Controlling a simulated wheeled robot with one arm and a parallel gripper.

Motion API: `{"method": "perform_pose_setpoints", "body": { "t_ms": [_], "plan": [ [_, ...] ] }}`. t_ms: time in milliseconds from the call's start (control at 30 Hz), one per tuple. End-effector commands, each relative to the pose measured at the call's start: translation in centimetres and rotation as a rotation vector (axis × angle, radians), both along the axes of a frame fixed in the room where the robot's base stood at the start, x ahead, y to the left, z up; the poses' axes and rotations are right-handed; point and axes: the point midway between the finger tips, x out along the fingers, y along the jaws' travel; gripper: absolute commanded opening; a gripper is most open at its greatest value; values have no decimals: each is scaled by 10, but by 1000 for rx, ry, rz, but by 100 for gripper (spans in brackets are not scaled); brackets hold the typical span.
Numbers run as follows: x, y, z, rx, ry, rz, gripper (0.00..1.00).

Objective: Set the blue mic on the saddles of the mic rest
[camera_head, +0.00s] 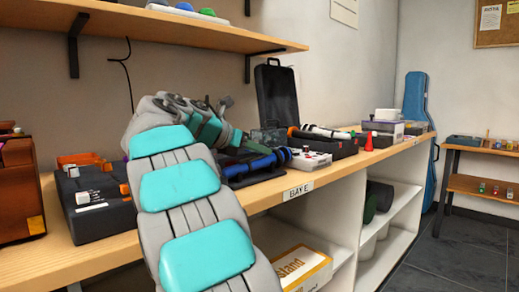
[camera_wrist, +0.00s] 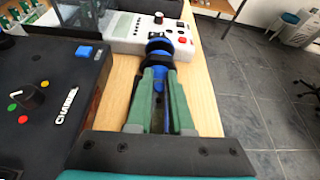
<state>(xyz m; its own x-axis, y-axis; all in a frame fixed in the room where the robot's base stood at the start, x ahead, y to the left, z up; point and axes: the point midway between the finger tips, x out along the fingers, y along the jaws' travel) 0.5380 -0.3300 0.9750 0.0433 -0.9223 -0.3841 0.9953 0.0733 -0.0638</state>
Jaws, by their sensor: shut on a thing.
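The blue mic (camera_wrist: 158,92) lies lengthwise between the green fingers of my gripper (camera_wrist: 160,112) in the wrist view, and the gripper is shut on it. Its far end points at a white device. Dark round parts show around that far end, and I cannot tell whether they belong to the mic or to the mic rest. In the head view, blue parts (camera_head: 262,162) show low over the front of the bench, right of my arm. My arm hides much of that area. I cannot make out the saddles or whether the mic touches them.
A black box marked CHANNEL (camera_wrist: 50,100), with a knob and blue button, stands left of my gripper. A white device with a red button (camera_wrist: 150,32) stands ahead. The bench edge and open floor (camera_wrist: 265,90) are at right. A shelf (camera_head: 180,25) hangs above.

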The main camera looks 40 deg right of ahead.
Motion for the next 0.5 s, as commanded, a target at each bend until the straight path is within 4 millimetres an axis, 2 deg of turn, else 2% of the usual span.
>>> {"method": "perform_pose_setpoints", "body": {
  "t_ms": [33, 300, 500],
  "plan": [
    [0, 0, 0, 0, 1, -1, 20],
    [0, 0, 0, 0, 0, 0, 49],
    [0, 0, 0, 0, 0, 0, 49]
  ]
}}
